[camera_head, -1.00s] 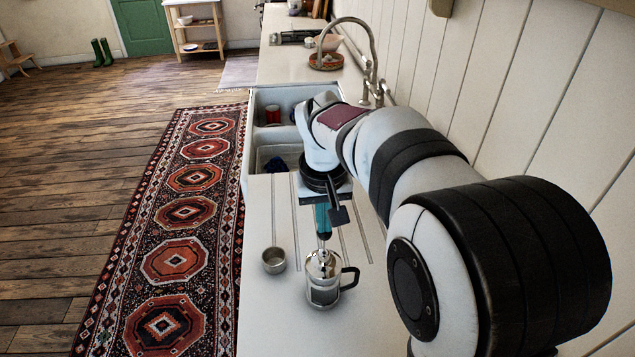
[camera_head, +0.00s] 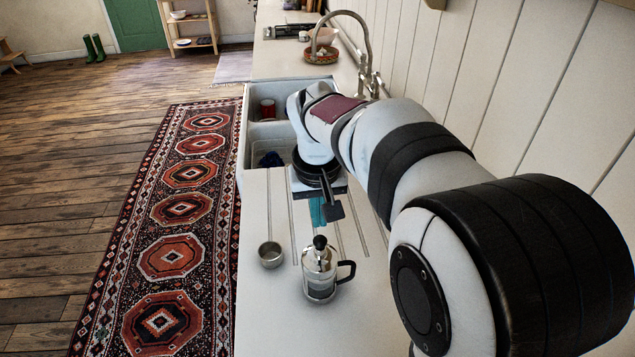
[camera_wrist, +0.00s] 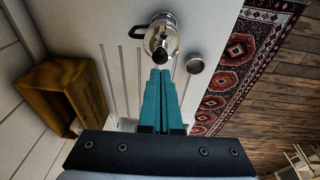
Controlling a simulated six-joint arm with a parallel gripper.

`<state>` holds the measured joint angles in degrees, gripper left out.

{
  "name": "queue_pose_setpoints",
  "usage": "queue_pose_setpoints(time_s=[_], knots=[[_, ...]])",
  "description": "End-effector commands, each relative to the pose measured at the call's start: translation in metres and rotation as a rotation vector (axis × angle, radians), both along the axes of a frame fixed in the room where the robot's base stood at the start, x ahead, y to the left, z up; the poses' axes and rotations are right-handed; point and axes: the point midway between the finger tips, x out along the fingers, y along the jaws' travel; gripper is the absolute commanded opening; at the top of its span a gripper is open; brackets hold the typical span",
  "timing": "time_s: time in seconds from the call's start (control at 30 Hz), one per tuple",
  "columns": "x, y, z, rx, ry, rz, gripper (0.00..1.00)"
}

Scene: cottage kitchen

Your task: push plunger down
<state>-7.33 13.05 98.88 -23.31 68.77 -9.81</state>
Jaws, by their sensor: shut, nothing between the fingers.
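The French press (camera_head: 320,274) stands upright on the counter, with a clear body, metal frame and black handle on its right side in the head view. In the wrist view the press (camera_wrist: 163,36) is at the top middle, with the knob (camera_wrist: 159,54) nearest my fingers. My gripper (camera_wrist: 161,72) has teal fingers, shut and empty, their tips just short of the knob in that picture.
A small metal cup (camera_head: 271,254) stands left of the press. The sink (camera_head: 250,150) with a red can (camera_head: 267,108) lies behind. A wooden crate (camera_wrist: 60,92) shows at left in the wrist view. The counter in front of the press is clear.

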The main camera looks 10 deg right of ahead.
Motion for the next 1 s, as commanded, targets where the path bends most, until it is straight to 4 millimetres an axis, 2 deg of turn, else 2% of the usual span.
queue_pose_setpoints(time_s=[0.2,0.33,0.5,0.8,0.87,0.97,1.0], knots=[[-0.008,0.003,0.052,0.001,-0.006,-0.001,0.0],[-0.011,0.003,0.072,0.0,-0.005,-0.001,0.0],[-0.013,0.004,0.084,0.001,-0.005,0.0,0.0],[-0.016,0.003,0.084,0.003,-0.003,-0.003,0.0],[-0.031,0.001,0.082,0.016,0.009,-0.027,0.0],[-0.097,-0.008,0.063,0.077,0.062,-0.136,0.0],[-0.13,-0.01,0.051,0.107,0.089,-0.193,0.0]])
